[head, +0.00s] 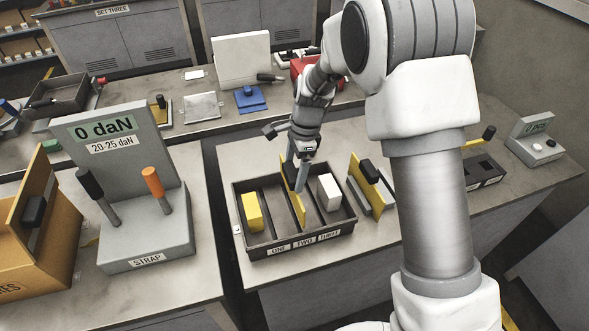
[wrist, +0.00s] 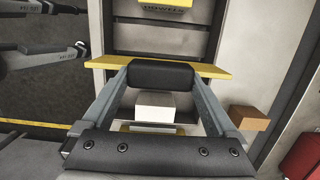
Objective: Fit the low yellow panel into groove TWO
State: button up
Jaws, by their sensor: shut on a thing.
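My gripper (head: 297,172) is shut on the black handle of a yellow panel (head: 298,208) in the head view. In the wrist view the handle (wrist: 160,75) sits between my fingers, with the yellow panel edge (wrist: 215,71) running across behind it. The panel stands upright over the middle of the dark tray (head: 247,245), roughly in line with its label TWO (head: 304,244). I cannot tell whether its lower edge is seated in the groove. A yellow block (head: 252,212) lies in the tray's left part and a white block (head: 329,192) in its right part.
Another yellow panel (head: 360,178) with a black handle stands just right of the tray. A grey strap console (head: 145,235) with two levers and a large ochre panel (head: 28,190) are at the left. My arm hides part of the bench on the right.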

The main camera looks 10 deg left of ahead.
jog(key=shift+f+b, duration=1.5)
jog(key=shift+f, duration=1.15)
jog(key=shift+f+b, duration=0.8)
jog(key=shift+f, duration=0.55)
dwell(0.4)
jog(key=o, duration=1.3)
